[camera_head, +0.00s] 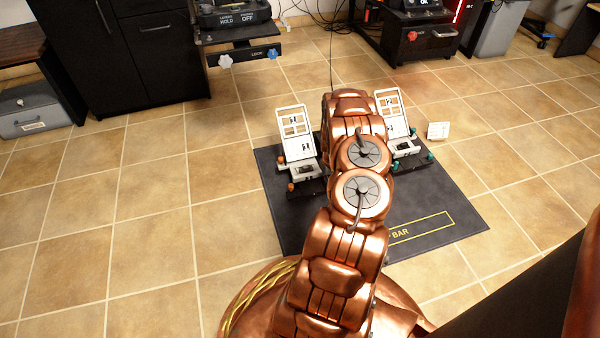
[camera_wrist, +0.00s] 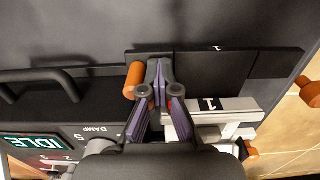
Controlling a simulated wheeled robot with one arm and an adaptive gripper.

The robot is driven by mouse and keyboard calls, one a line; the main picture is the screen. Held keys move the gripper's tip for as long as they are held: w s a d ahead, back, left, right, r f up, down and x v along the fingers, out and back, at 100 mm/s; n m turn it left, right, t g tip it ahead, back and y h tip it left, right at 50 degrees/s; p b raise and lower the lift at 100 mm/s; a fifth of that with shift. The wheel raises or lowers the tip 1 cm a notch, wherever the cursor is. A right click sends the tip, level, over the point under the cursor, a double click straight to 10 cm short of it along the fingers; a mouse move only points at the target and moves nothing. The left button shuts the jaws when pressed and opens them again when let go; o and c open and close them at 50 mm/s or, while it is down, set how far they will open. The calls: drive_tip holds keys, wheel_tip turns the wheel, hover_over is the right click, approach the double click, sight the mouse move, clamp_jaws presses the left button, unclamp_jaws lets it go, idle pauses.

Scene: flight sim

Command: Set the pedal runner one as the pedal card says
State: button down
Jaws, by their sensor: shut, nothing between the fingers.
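Two white pedals stand on dark bases: the left pedal (camera_head: 295,130) and the right pedal (camera_head: 392,112). Orange knobs sit at the left pedal's base and teal knobs at the right one's. In the wrist view my gripper (camera_wrist: 158,72) is shut and empty, its tips over a black runner (camera_wrist: 215,72). An orange knob (camera_wrist: 132,80) is just left of the tips; whether they touch it I cannot tell. A plate marked 1 (camera_wrist: 210,104) lies to their right. A small white card (camera_head: 438,130) stands right of the pedals, its writing too small to read. My arm hides the gripper in the head view.
The pedals stand on a dark mat (camera_head: 450,205) with a yellow-framed label, partly hidden by my arm. Black cabinets (camera_head: 135,55) stand behind. Tiled floor at left is clear.

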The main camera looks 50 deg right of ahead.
drive_tip(key=shift+s+d, duration=0.35)
drive_tip(key=shift+d, duration=0.25)
drive_tip(key=shift+r, duration=0.1)
wheel_tip(320, 180, up, 9)
drive_tip(key=a+p, duration=0.1)
drive_tip(key=p, duration=0.5)
drive_tip(key=shift+w+a, duration=0.2)
drive_tip(key=shift+w, duration=0.2)
idle(0.8)
